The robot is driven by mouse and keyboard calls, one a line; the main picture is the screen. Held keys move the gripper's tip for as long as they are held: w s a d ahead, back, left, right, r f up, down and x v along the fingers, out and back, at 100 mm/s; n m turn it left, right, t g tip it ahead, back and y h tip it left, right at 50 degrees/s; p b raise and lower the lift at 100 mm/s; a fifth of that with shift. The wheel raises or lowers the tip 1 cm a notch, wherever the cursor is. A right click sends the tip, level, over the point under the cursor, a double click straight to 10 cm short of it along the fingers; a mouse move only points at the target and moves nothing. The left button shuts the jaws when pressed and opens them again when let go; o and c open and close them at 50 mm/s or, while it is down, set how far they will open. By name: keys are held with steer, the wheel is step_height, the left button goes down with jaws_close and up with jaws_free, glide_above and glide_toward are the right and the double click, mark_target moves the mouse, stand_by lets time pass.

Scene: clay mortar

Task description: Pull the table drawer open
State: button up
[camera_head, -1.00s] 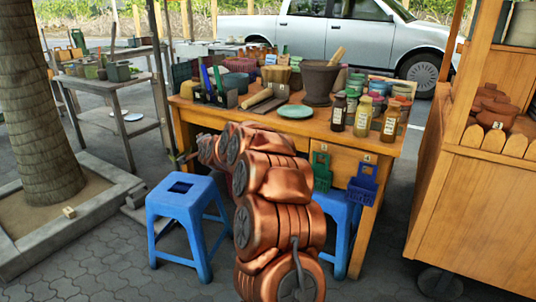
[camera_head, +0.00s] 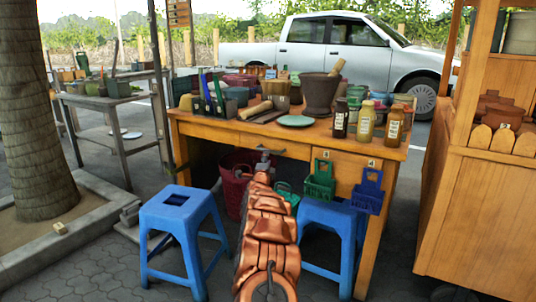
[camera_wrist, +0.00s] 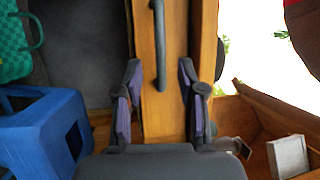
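The wooden table (camera_head: 225,135) stands ahead with its drawer front facing me. In the wrist view a plain wooden front panel (camera_wrist: 150,115) runs up the middle and carries a long dark bar handle (camera_wrist: 160,45). My gripper (camera_wrist: 160,75) is open, its two fingers apart on either side of the handle's near end; I cannot tell whether they touch it. In the head view my gripper (camera_head: 266,157) is small and dark at the table's front, below the top's edge. My copper arm hides part of the front. The drawer looks shut.
Blue stools stand left (camera_head: 185,215) and right (camera_head: 335,220) of my arm. A red basket (camera_head: 232,185) is under the table. Green (camera_head: 320,185) and blue (camera_head: 367,195) baskets hang at the right front. Pots and bottles crowd the top. A wooden stall (camera_head: 480,215) stands right.

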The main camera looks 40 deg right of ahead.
steer(key=shift+b+x, duration=0.5)
steer(key=shift+x, duration=2.85)
steer(key=shift+w, duration=0.1)
steer(key=shift+c, duration=0.2)
jaws_close()
